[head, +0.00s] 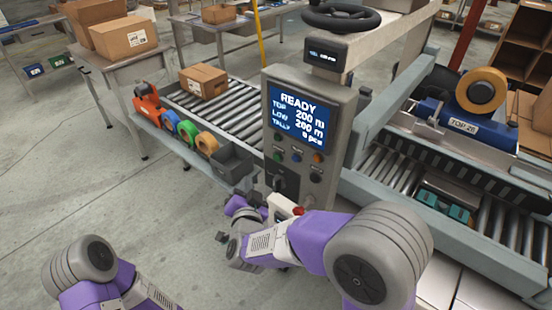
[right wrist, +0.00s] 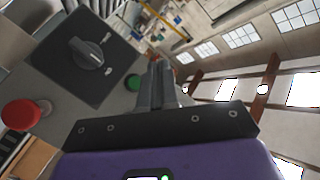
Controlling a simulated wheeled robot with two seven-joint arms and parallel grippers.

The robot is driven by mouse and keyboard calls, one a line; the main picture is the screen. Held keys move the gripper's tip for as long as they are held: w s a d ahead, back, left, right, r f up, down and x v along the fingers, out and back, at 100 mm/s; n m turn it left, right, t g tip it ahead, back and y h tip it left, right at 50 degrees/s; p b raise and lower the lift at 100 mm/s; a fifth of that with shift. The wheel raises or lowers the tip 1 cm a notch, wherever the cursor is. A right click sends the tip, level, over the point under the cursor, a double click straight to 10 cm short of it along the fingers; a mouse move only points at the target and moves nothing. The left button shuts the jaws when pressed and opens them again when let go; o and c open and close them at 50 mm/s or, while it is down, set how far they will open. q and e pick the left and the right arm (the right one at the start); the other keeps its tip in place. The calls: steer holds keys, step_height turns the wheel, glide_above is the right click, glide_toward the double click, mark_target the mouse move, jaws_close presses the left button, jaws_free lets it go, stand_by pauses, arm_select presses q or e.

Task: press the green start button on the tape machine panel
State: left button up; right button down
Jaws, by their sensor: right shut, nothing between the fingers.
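The tape machine panel (head: 343,108) is a grey box with a lit screen (head: 298,112) reading READY. Below the screen are small coloured buttons, including a green one (head: 278,155). In the right wrist view a green button (right wrist: 133,82) sits on the grey panel face, just left of my right gripper (right wrist: 159,68). The gripper's fingers are shut and empty. Their tips look close beside that button; I cannot tell if they touch anything. In the head view my right gripper is low in front of the panel, partly hidden by its own wrist. My left gripper is out of view.
A dark rotary knob (right wrist: 90,52) and a red mushroom button (right wrist: 22,114) are on the same panel face. A dark grey bin (head: 232,160) and tape rolls (head: 206,143) stand left of the panel. A carton (head: 203,80) is on the roller conveyor (head: 232,107).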

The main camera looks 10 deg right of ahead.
steer(key=w+d+b, duration=0.1)
steer(key=w+d, duration=0.4)
steer(key=d, duration=0.2)
steer(key=shift+w, duration=0.2)
stand_by(2.0)
steer(key=shift+w+d+b, duration=0.25)
steer(key=shift+d+b, duration=0.05)
steer(key=shift+b, duration=0.05)
steer(key=shift+w+d, duration=0.3)
steer(key=shift+d, duration=0.05)
stand_by(0.9)
steer(key=shift+s+a, duration=0.55)
steer(key=shift+a, duration=0.1)
steer(key=shift+s+a+p, duration=0.15)
steer(key=shift+s+a, duration=0.65)
steer(key=shift+a, duration=0.2)
steer(key=shift+s+a+p, duration=0.15)
steer(key=shift+s+a, duration=0.6)
steer(key=shift+a, duration=0.25)
